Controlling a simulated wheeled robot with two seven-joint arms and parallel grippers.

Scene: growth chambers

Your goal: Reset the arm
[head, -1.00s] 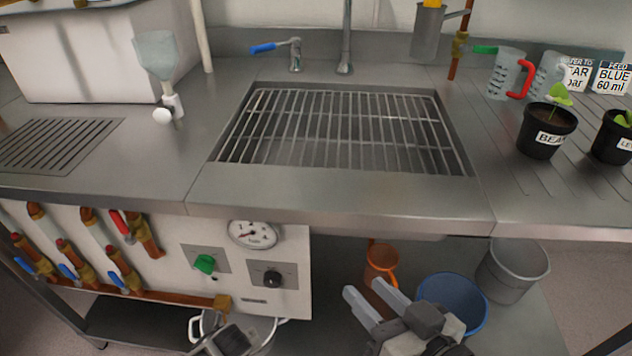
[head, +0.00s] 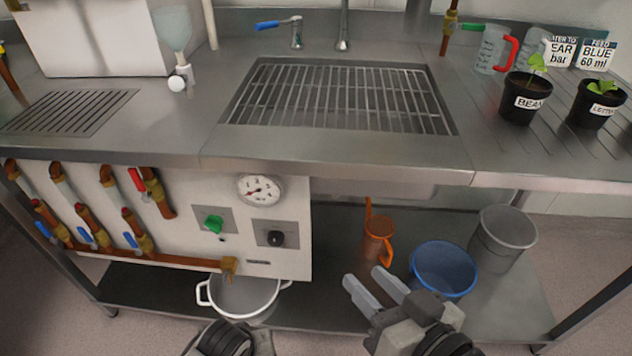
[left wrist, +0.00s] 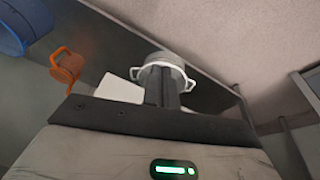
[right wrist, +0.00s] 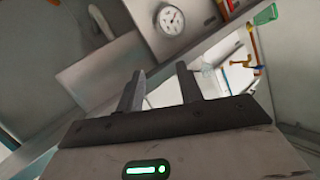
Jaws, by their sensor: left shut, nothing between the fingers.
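My right gripper (head: 372,287) is in front of the lower shelf, left of the blue bucket (head: 444,270) in the head view. Its two fingers stand apart with nothing between them, as the right wrist view (right wrist: 160,88) also shows. My left arm shows only at the bottom edge of the head view, below the white pot (head: 243,297); its fingertips are not clear there. In the left wrist view my left gripper (left wrist: 161,75) has its fingers together and empty, with the white pot (left wrist: 166,60) behind them.
The steel bench (head: 340,148) with its grated sink runs across above the grippers. A control panel (head: 288,205) with a gauge faces me. On the lower shelf are an orange jug (head: 378,243) and a grey bucket (head: 503,237). Potted plants stand on the bench at right.

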